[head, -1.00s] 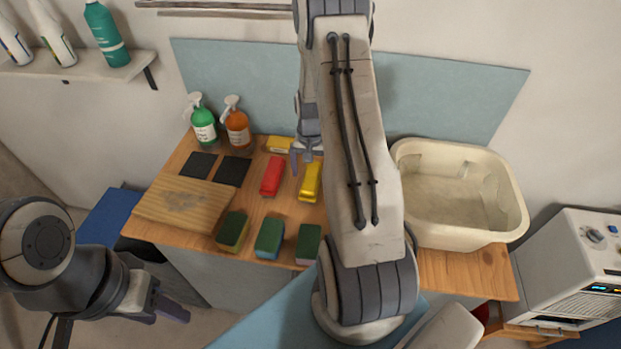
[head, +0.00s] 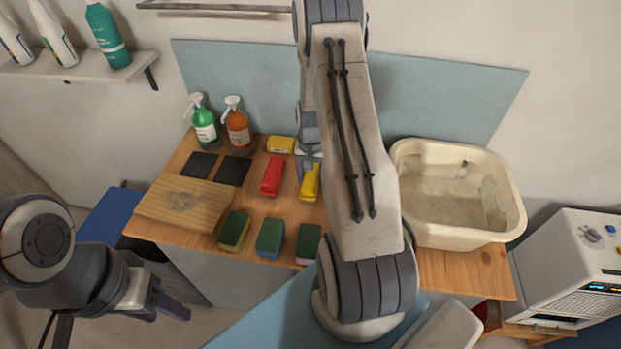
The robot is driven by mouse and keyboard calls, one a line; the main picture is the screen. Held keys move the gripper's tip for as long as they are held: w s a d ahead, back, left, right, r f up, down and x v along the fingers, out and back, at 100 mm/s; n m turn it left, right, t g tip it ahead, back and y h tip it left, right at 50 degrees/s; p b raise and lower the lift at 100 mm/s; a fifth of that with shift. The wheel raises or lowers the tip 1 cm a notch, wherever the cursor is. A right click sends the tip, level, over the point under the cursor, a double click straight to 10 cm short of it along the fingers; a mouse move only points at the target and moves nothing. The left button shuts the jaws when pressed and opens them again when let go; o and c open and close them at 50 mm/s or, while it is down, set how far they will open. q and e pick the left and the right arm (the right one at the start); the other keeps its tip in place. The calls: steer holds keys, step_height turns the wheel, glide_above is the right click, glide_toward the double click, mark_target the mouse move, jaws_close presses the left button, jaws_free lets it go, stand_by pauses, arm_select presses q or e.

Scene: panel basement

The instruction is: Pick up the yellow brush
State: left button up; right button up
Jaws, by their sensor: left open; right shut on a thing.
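The yellow brush (head: 310,184) lies on the wooden worktop, right of a red brush (head: 272,176). My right gripper (head: 308,168) reaches down from the back and is shut on the far part of the yellow brush. The brush appears to be still at worktop level; I cannot tell if any gap is under it. My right arm crosses the middle of the view and hides some worktop. My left gripper (head: 172,303) is open and empty, low at the left, off the worktop.
Several green-topped sponges (head: 269,238) line the front. A yellow block (head: 281,144), an orange spray bottle (head: 238,130) and a green spray bottle (head: 203,124) stand behind. A wooden board (head: 184,203) lies left; a cream basin (head: 455,238) sits right.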

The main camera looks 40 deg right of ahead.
mark_target(311, 174)
steer(key=shift+r, duration=0.5)
step_height(311, 174, up, 2)
steer(key=shift+w+r+b, duration=0.1)
steer(key=shift+r+b, duration=0.15)
steer(key=shift+b, duration=0.65)
steer(key=s+d+r+b, duration=0.3)
steer(key=s+d+r, duration=0.4)
steer(key=d, duration=0.2)
steer(key=shift+s+d+r, duration=0.15)
steer(key=shift+s+r, duration=0.05)
steer(key=shift+r, duration=0.05)
